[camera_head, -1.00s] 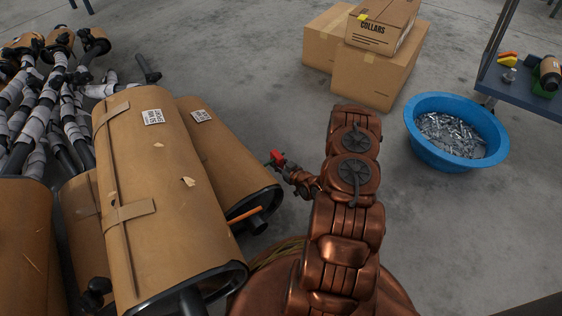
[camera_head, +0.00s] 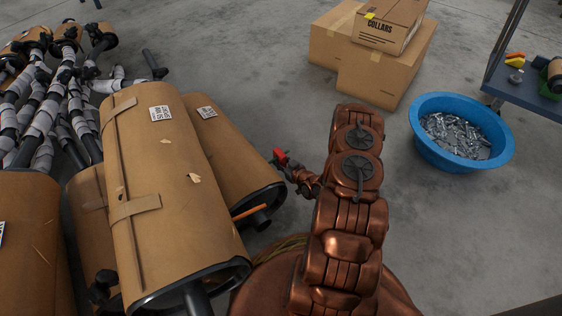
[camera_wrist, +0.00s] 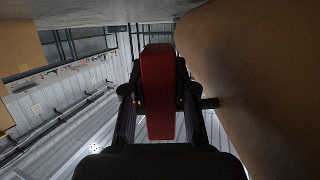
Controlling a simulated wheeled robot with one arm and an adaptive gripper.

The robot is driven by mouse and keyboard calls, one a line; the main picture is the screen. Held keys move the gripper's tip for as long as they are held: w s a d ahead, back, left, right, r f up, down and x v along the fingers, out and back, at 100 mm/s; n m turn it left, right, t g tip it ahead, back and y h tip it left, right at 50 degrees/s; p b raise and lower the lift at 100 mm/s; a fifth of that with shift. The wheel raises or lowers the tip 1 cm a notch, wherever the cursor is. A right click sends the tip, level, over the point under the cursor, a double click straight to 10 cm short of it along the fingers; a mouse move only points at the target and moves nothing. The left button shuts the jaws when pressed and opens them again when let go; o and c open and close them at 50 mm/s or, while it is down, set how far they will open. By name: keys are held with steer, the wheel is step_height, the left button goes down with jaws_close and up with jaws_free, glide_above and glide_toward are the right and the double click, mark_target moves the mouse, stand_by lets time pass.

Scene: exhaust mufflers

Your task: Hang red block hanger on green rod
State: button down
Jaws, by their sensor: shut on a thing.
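The red block hanger (camera_head: 280,155) shows small in the head view, at the tip of my arm. My gripper (camera_head: 291,165) is shut on it. In the wrist view the red block hanger (camera_wrist: 158,92) stands between the two dark fingers of my gripper (camera_wrist: 160,105). The gripper is just right of the wrapped mufflers, in open air. An orange rod (camera_head: 251,211) sticks out near the end of the rear muffler.
Large brown-wrapped mufflers (camera_head: 165,200) fill the left, and one stands close on the right in the wrist view (camera_wrist: 255,80). Cardboard boxes (camera_head: 372,65) stand at the back. A blue tub (camera_head: 462,163) of metal parts and a cart (camera_head: 530,98) are at right. The floor between is clear.

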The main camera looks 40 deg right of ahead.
steer(key=c, duration=0.9)
jaws_free()
steer(key=shift+o, duration=0.2)
steer(key=v, duration=1.2)
